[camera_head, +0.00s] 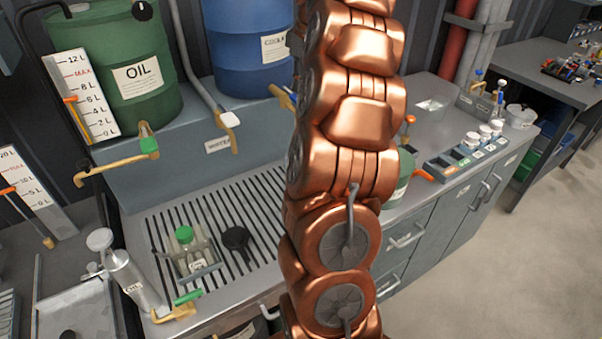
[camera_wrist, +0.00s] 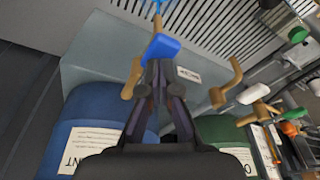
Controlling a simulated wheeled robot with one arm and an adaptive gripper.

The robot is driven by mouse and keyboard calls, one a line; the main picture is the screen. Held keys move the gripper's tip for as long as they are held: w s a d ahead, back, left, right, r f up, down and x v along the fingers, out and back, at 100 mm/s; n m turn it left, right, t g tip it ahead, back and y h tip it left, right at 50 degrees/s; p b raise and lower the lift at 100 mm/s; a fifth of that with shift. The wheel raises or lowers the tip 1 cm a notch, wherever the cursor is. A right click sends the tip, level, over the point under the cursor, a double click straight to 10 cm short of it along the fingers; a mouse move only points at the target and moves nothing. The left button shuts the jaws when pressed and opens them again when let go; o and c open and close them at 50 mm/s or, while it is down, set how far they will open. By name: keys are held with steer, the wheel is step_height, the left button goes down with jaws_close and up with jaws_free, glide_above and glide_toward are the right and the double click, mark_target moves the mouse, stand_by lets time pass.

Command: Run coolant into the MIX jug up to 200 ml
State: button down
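The blue coolant drum (camera_head: 250,50) stands on the grey ledge; it also shows at the lower left of the wrist view (camera_wrist: 85,125). A brass tap (camera_head: 283,97) in front of it is partly hidden by my arm. In the wrist view a blue tap handle (camera_wrist: 160,48) on brass lies right at the tips of my gripper (camera_wrist: 168,72). The fingers converge towards it, but whether they grip it I cannot tell. A small blue patch shows beyond the handle at the top edge; I cannot tell what it is. I cannot make out the MIX jug or its level.
A slatted drain grate (camera_head: 225,215) carries a clear holder with a green-capped bottle (camera_head: 187,240) and a black round object (camera_head: 236,238). The green OIL drum (camera_head: 125,65), its tap (camera_head: 120,162) and a white-handled tap (camera_head: 230,120) stand left. My copper arm blocks the middle.

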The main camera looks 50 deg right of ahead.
steer(key=shift+v, duration=0.95)
steer(key=shift+w+a+f, duration=0.1)
steer(key=shift+w, duration=0.05)
steer(key=s+r, duration=0.1)
steer(key=r, duration=0.1)
steer(key=s+a+r+p, duration=0.1)
steer(key=s+r, duration=0.1)
steer(key=shift+w, duration=0.1)
